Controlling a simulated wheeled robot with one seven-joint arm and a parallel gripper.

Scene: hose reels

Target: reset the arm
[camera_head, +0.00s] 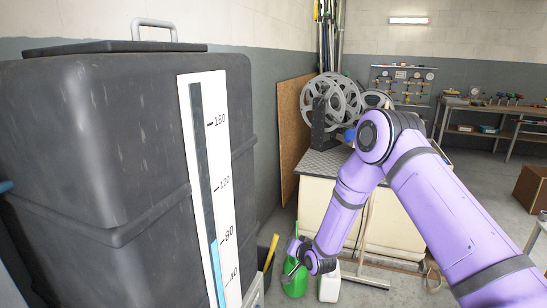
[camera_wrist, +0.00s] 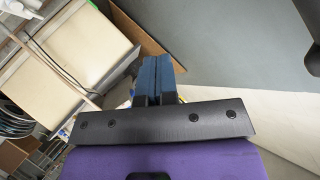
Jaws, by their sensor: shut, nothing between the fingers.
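My arm is purple with dark joints and bends down from the right in the head view. Its elbow is high, in front of the hose reel bench, and its wrist hangs low near a green container (camera_head: 294,279). My gripper (camera_wrist: 161,62) shows in the wrist view as two blue fingers side by side, shut with nothing held. In the head view the fingers cannot be made out at the end of the arm.
A large dark tank (camera_head: 110,150) with a level scale (camera_head: 208,170) fills the left. A bench (camera_head: 318,200) with hose reels (camera_head: 333,100) stands behind my arm. A white container (camera_head: 330,285) is on the floor. A workbench (camera_head: 490,108) stands far right; open floor lies before it.

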